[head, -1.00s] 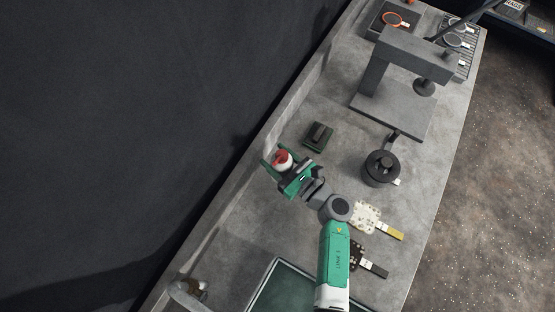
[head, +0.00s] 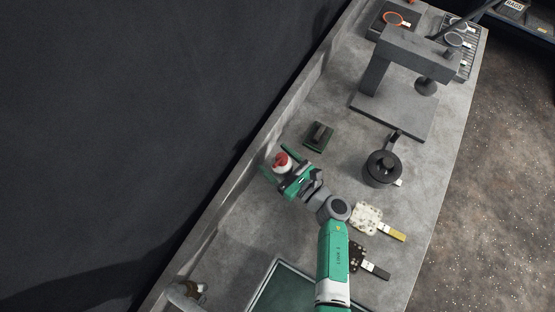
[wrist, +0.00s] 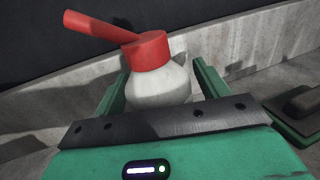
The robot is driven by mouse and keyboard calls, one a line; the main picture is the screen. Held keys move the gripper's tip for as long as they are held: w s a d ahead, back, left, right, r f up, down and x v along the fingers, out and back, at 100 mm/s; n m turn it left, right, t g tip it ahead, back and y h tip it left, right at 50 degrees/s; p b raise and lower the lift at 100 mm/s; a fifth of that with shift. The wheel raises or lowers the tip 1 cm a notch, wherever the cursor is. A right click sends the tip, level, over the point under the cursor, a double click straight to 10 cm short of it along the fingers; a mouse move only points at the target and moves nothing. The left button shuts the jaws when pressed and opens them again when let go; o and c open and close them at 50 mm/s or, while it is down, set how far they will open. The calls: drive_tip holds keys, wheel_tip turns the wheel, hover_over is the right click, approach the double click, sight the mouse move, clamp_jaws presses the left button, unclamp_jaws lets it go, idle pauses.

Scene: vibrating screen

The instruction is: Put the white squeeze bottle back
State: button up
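The white squeeze bottle (head: 281,166) with a red cap and red spout stands upright on the grey bench, close to the low back wall. In the wrist view the bottle (wrist: 160,86) sits between the two green fingers of my gripper (wrist: 160,68), with a gap on each side. My gripper (head: 275,159) is open around the bottle and does not grip it. The bottle's lower part is hidden behind the gripper body in the wrist view.
A dark green block-like item (head: 318,136) lies just right of the gripper. A green tray (head: 290,288) is at the front. The wall (head: 245,170) is close behind the bottle.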

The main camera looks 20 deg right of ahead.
drive_tip(key=shift+r, duration=0.15)
drive_tip(key=shift+s+d, duration=0.15)
drive_tip(key=shift+s, duration=0.15)
drive_tip(key=v, duration=1.1)
drive_tip(key=shift+s, duration=0.2)
